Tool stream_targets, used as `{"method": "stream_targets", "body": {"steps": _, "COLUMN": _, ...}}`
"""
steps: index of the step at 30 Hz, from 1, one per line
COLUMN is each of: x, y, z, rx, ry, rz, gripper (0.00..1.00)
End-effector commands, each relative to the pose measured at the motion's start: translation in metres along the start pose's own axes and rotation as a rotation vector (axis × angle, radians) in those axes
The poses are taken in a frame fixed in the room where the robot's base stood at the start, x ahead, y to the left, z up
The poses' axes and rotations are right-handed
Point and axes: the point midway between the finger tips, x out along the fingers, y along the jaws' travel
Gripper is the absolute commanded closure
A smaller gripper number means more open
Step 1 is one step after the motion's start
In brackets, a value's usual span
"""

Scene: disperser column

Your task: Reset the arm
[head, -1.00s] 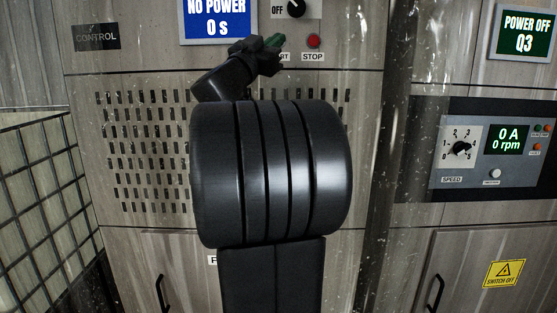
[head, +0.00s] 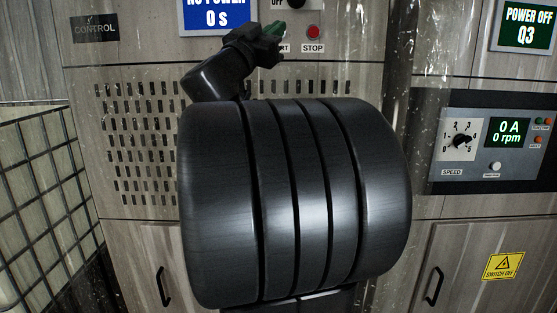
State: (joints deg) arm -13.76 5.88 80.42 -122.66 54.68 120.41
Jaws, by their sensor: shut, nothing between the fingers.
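My gripper (head: 273,31) is small and black at the end of my arm, near the top centre of the head view. It looks shut and empty. It is in front of the control panel, just left of the red STOP button (head: 314,32), and overlaps the START label (head: 283,48), hiding part of it. A green patch shows at its tip; I cannot tell whether that is the tip or a button behind it. I cannot tell whether the gripper touches the panel. My thick black arm links fill the middle of the view.
A blue display (head: 217,17) reads "0 s" above the slotted panel (head: 140,150). A dark rotary knob (head: 296,3) is cut off at the top. At right are a speed panel (head: 495,150) and a POWER OFF display (head: 528,28). A wire grid (head: 45,185) stands at left.

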Motion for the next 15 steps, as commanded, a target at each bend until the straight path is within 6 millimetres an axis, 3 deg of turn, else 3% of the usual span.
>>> {"method": "stream_targets", "body": {"steps": 15, "x": 0.0030, "y": -0.0020, "z": -0.0002, "rx": 0.000, "ry": -0.001, "rz": 0.000, "gripper": 1.00}}
